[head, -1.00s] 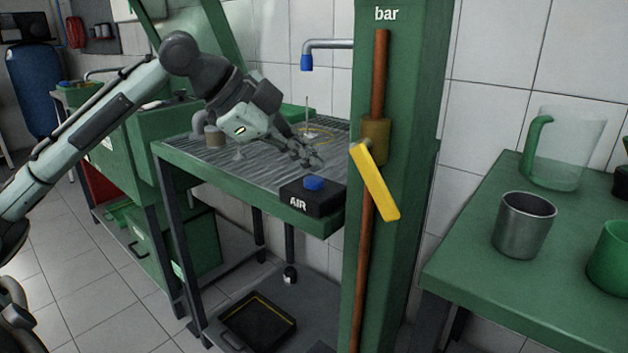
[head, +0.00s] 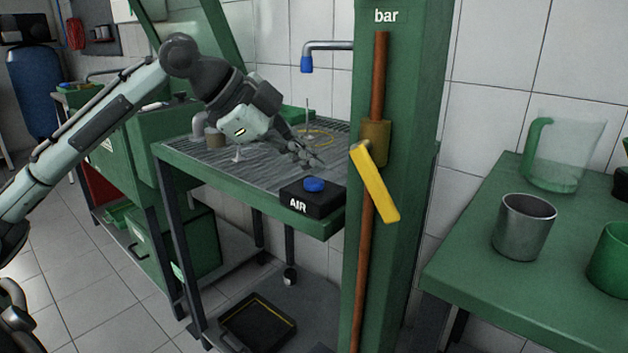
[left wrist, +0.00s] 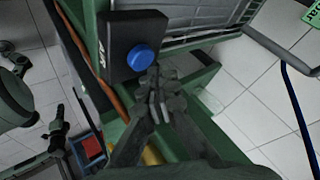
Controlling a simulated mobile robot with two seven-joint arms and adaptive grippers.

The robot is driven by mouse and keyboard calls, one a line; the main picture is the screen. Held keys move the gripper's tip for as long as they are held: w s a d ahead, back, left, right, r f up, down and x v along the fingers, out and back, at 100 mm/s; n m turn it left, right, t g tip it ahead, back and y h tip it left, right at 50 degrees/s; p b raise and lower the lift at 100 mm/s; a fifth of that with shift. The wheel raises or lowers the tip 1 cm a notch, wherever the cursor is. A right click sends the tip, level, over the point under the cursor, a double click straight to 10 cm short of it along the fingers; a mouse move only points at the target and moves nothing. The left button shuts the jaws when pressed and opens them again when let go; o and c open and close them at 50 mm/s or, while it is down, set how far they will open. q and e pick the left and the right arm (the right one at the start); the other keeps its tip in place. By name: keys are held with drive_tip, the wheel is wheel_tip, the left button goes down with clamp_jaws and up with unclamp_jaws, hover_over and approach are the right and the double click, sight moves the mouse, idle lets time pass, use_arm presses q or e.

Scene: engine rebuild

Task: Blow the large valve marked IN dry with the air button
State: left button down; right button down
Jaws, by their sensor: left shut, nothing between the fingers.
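The air button (head: 314,185) is a blue cap on a black box marked AIR (head: 305,204), at the front right corner of the grated bench. It also shows in the left wrist view (left wrist: 140,57). My left gripper (head: 309,159) is shut and empty, just behind and above the button in the head view; its fingertips (left wrist: 158,108) appear beside the black box in the left wrist view. A thin upright stem (head: 307,108), perhaps a valve, stands near a yellow ring (head: 322,134) on the grating, partly hidden by my gripper. I cannot read an IN mark. My right gripper is not in view.
A green post (head: 425,100) with a copper pipe and yellow lever (head: 375,183) stands right of the bench. A blue-tipped spout (head: 307,63) hangs over the bench. A small pale piece (head: 238,154) stands on the grating. A right table holds a metal cup (head: 524,226) and clear jug.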

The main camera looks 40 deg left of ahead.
use_arm(q)
drive_tip(key=shift+f+b, duration=0.35)
drive_tip(key=shift+f, duration=0.1)
idle(0.3)
drive_tip(key=shift+f+b, duration=0.5)
drive_tip(key=shift+f, duration=0.1)
idle(0.5)
drive_tip(key=shift+r, duration=0.15)
drive_tip(key=shift+r+p, duration=0.85)
drive_tip(key=shift+p, duration=0.15)
